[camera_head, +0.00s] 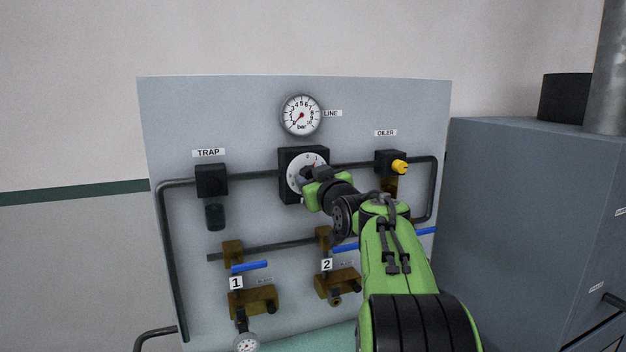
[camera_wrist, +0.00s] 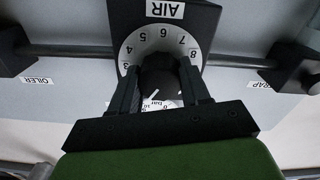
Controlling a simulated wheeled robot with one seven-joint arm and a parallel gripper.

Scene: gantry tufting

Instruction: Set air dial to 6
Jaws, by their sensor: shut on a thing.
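The air dial (camera_head: 294,178) is a white round face on a black box, in the middle of the grey panel. A small red mark shows near its upper right edge. In the wrist view the dial face (camera_wrist: 142,45) appears with figures around 3 to 8 along its visible arc, below the AIR label (camera_wrist: 165,9). My gripper (camera_head: 313,174) is at the dial's front. In the wrist view its fingers (camera_wrist: 160,82) are shut on the dark dial knob (camera_wrist: 160,68). A short white line shows between the fingers. The lower part of the dial is partly covered, so its setting is unclear.
The LINE gauge (camera_head: 301,115) is above the dial, its red needle toward the lower left. The TRAP unit (camera_head: 211,181) is at left, the OILER (camera_head: 390,163) with yellow knob at right. Pipes and blue valve handles (camera_head: 250,266) lie below. A grey cabinet (camera_head: 530,220) stands right.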

